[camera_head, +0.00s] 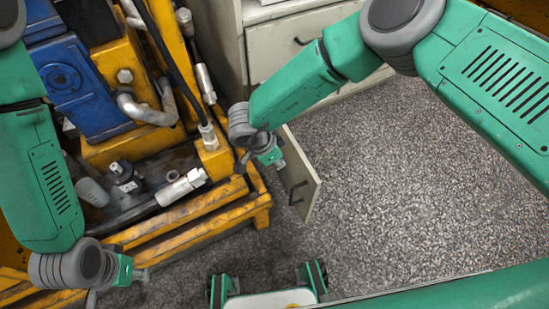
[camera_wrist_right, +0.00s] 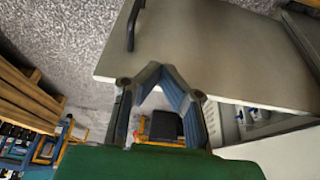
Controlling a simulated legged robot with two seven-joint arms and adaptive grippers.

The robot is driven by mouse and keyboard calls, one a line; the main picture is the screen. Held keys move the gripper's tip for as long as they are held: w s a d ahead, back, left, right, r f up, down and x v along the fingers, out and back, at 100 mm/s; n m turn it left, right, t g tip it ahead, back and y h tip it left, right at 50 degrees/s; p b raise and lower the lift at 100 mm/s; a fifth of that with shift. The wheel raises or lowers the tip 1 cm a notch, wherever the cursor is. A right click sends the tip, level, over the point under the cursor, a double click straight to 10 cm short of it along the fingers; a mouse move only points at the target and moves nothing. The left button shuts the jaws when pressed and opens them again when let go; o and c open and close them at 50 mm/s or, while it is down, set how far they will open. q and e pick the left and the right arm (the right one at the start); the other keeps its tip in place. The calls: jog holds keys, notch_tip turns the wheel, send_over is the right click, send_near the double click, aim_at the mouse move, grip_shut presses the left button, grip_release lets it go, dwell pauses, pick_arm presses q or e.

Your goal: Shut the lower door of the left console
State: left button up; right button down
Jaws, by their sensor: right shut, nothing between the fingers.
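The lower door (camera_head: 301,178) of the beige console (camera_head: 283,47) stands open, its panel edge-up over the floor, with a black handle on its face. In the right wrist view the door (camera_wrist_right: 210,50) is a wide beige panel with the handle (camera_wrist_right: 132,25) at upper left. My right gripper (camera_head: 268,153) is shut and empty beside the door's upper edge; whether it touches the door is unclear. In the right wrist view the fingers (camera_wrist_right: 160,72) overlap the panel's edge. My left gripper (camera_head: 130,274) is at lower left, away from the door; its fingers are too small to read.
A yellow-framed hydraulic motor (camera_head: 130,85) with blue parts fills the left, close to my right gripper. Its yellow base rail (camera_head: 200,212) runs near the door. Speckled floor (camera_head: 420,180) is clear to the right of the door.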

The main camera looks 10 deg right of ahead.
aim_at(300, 167)
jog(key=shift+w+d+f+b, duration=0.35)
jog(key=shift+d+f, duration=0.45)
jog(key=shift+d, duration=0.15)
jog(key=shift+w+d+f+b, duration=0.2)
jog(key=shift+d+f+b, duration=0.15)
jog(key=shift+d+f, duration=0.5)
jog(key=shift+w+d+f+b, duration=0.35)
jog(key=shift+d+f, duration=0.35)
jog(key=shift+d, duration=0.3)
